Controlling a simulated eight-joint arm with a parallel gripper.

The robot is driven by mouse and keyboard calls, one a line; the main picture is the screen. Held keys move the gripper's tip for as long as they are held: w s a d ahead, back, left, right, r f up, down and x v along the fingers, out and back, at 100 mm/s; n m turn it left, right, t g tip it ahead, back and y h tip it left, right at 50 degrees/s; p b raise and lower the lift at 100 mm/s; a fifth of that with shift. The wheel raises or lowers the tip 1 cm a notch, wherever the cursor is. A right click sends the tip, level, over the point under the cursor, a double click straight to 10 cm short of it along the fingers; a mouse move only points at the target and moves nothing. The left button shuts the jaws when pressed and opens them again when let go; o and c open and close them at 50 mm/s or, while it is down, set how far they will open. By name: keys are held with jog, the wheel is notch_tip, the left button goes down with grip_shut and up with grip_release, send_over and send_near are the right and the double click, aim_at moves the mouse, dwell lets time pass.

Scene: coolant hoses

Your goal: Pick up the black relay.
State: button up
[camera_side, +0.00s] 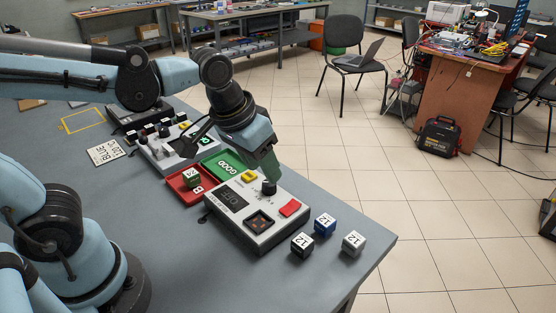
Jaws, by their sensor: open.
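The black relay (302,245) is a small black cube with a white numbered top. It stands on the grey table near the front edge, just off the right end of the white tester box (284,235). A blue cube (325,223) and a light grey cube (353,243) stand close by, apart from it. My gripper (267,173) points down over the back of the tester box, close to its dark knob (268,187), up and left of the black relay. It is open, and I see nothing in it. The gap between its fingers is hard to make out from this side.
The tester box has a display, a red button (290,208) and a socket (260,222). Behind it lie a green tray (229,164) and a red tray (176,189) holding a green cube (192,177). The table's right edge is close to the grey cube.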

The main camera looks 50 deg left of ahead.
jog(key=w+d+f+g, duration=0.2)
jog(key=d+g, duration=0.2)
jog(key=d, duration=0.5)
send_over(303, 240)
jog(key=shift+y, duration=0.4)
notch_tip(303, 240, down, 6)
jog(key=shift+w+d+f, duration=0.1)
jog(key=shift+w, duration=0.05)
jog(key=shift+s+f, duration=0.2)
jog(key=shift+f, duration=2.8)
jog(key=shift+c, duration=0.5)
jog(key=c, duration=0.6)
jog(key=shift+r, duration=0.1)
jog(key=shift+c, duration=0.2)
